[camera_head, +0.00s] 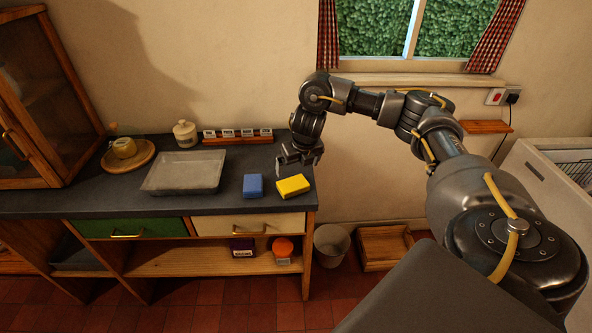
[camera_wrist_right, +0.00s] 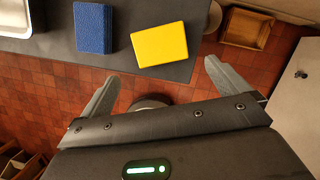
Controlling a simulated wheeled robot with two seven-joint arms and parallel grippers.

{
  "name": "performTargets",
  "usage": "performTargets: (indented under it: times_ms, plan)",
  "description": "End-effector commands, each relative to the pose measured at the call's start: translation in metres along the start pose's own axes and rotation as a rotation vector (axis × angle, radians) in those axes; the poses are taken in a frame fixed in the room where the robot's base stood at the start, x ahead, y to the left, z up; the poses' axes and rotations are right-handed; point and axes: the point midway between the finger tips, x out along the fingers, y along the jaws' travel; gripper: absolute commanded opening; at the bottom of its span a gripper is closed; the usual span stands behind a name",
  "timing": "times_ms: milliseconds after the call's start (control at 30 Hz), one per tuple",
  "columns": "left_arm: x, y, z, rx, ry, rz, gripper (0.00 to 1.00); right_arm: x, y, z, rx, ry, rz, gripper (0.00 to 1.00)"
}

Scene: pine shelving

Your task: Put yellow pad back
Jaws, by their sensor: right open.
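The yellow pad (camera_head: 293,185) lies flat on the dark counter (camera_head: 100,202) near its right end, and it also shows in the right wrist view (camera_wrist_right: 159,45). A blue pad (camera_head: 253,186) lies just left of it, apart from it; the wrist view shows it too (camera_wrist_right: 93,27). My right gripper (camera_head: 300,163) is above the counter behind the yellow pad, pointing down. In the right wrist view its two fingers (camera_wrist_right: 160,83) are spread with nothing between them, and the yellow pad lies beyond them. My left gripper is not in view.
A grey tray (camera_head: 185,188) sits left of the blue pad. A wooden plate (camera_head: 128,157), a lidded jar (camera_head: 186,134) and a wooden rack (camera_head: 237,140) stand along the back. A bin (camera_head: 331,240) and a wooden crate (camera_head: 384,246) are on the floor at right.

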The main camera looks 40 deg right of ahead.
Motion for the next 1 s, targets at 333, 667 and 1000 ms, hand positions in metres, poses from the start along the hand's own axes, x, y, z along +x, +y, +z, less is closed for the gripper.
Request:
performTargets:
  times_ms: [333,667,1000]
  plan:
    - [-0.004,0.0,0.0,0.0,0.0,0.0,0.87,-0.013,0.0,-0.001,0.001,0.002,-0.001,1.0]
    - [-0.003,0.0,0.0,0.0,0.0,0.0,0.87,-0.003,0.021,-0.007,0.001,0.008,0.041,1.0]
    - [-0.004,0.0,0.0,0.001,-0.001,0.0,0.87,0.032,0.256,-0.104,0.221,0.157,0.627,1.0]
